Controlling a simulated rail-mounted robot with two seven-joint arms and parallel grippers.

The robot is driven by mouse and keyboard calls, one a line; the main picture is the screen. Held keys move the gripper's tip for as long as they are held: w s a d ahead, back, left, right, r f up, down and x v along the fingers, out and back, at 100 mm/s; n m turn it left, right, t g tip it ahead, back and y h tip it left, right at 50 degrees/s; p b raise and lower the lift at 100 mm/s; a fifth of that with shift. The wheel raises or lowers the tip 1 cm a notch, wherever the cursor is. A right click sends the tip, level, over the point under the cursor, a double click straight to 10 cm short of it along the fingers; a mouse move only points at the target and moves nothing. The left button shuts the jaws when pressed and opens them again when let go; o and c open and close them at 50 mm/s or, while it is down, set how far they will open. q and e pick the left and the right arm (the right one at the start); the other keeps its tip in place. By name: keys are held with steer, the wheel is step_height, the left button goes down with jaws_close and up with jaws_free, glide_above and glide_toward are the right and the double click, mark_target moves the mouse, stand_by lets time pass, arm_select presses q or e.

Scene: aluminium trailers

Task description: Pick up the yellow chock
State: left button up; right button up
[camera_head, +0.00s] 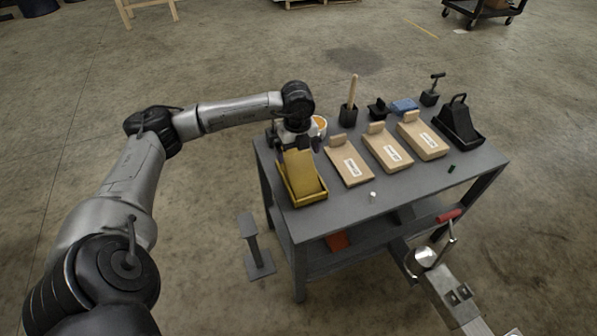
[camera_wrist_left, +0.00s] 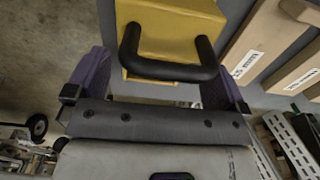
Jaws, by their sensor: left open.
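The yellow chock (camera_head: 300,172) sits in a yellow tray (camera_head: 313,197) at the left end of the grey table. In the left wrist view the yellow chock (camera_wrist_left: 178,30) has a black bar handle (camera_wrist_left: 168,70). My left gripper (camera_head: 298,143) is over the chock's upper end. In the wrist view its open fingers (camera_wrist_left: 158,80) stand apart on either side of the handle. I cannot tell whether either finger touches it. The left arm hides part of the chock in the head view. My right gripper is not in view.
The grey table (camera_head: 345,205) also holds several tan wedge-shaped blocks (camera_head: 385,149), a black chock (camera_head: 459,123) in a black tray and small items at the back. A metal trailer coupler (camera_head: 425,258) is at the lower right. Floor left of the table is mostly open, with a grey stand (camera_head: 255,250).

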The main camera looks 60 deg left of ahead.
mark_target(298, 159)
arm_select(q)
steer(key=shift+d+f+b, duration=0.2)
steer(key=shift+f+b, duration=1.75)
steer(key=shift+f, duration=0.65)
steer(key=shift+r, duration=0.1)
steer(key=shift+c, duration=0.7)
steer(key=c, duration=0.9)
steer(key=shift+o, duration=0.2)
steer(key=shift+r, duration=0.1)
